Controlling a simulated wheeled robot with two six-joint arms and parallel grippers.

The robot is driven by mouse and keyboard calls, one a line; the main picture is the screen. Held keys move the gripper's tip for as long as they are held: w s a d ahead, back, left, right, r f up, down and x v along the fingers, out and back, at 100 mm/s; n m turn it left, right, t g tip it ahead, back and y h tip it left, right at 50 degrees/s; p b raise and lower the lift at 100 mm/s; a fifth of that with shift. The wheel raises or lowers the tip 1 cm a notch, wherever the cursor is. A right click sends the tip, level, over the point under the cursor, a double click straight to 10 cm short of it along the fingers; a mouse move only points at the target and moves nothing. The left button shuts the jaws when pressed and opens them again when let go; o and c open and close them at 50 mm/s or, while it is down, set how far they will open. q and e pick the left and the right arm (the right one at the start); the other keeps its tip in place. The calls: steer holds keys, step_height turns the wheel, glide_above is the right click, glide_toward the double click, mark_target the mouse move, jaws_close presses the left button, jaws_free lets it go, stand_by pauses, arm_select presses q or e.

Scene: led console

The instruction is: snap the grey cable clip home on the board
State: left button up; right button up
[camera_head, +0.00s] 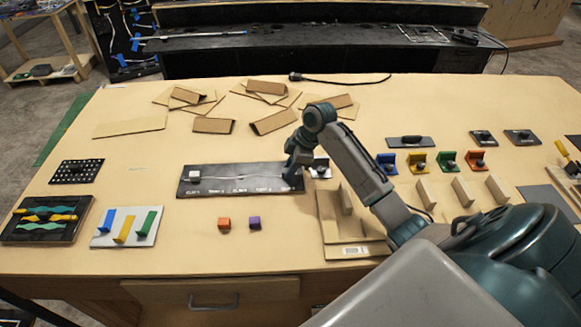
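The dark board (222,188) lies on the table left of centre, with small white labels along its front edge. A pale cable (235,177) runs along it from a light block (195,176) at its left end. My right gripper (291,178) points down at the right end of the board, over or touching it. Its fingers are small and dark against the board, so I cannot tell if they are open or shut. I cannot make out the grey cable clip; it may be hidden by the gripper. My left gripper is out of view.
Coloured brackets (416,162) stand at the right. The front left-centre is mostly clear.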

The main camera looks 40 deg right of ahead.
steer(key=o, duration=0.4)
steer(key=shift+o, duration=0.2)
steer(key=b+v, duration=0.3)
steer(key=v, duration=0.7)
steer(key=shift+d+r, duration=0.2)
steer(key=shift+r, duration=0.15)
steer(key=shift+s+f, duration=0.15)
